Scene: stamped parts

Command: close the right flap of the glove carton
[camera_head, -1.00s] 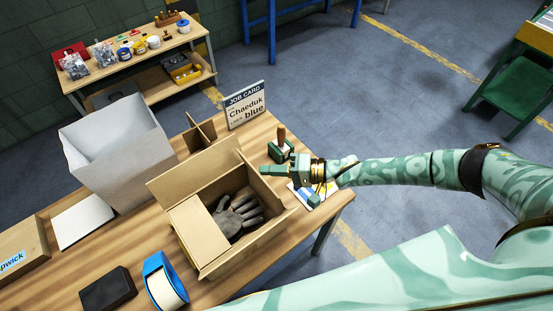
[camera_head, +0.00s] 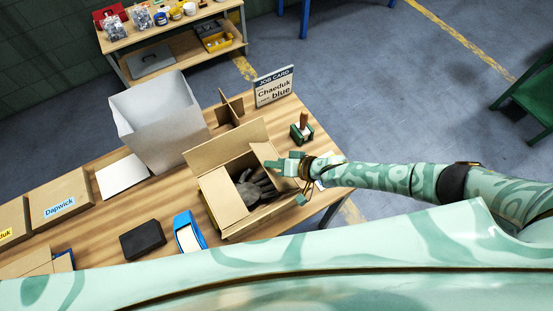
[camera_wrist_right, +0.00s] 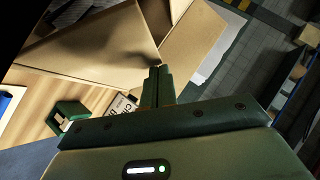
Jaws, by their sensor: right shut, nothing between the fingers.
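The glove carton (camera_head: 262,219) stands open on the wooden table, with grey gloves (camera_head: 254,187) inside. Its left flap (camera_head: 216,194) lies folded inward over part of the opening; its back flap (camera_head: 225,143) stands up. The right flap (camera_head: 264,152) is raised and leans in toward the opening, partly hidden by my right gripper (camera_head: 270,163). That gripper is shut and empty at the flap's outer side; whether it touches cannot be told. In the right wrist view, the shut fingers (camera_wrist_right: 157,72) point at tan cardboard (camera_wrist_right: 95,42). My left gripper is not in view.
A grey bin (camera_head: 160,125) and a job card (camera_head: 273,87) stand behind the carton. A stamp in a green holder (camera_head: 302,130) is close beyond my right gripper.

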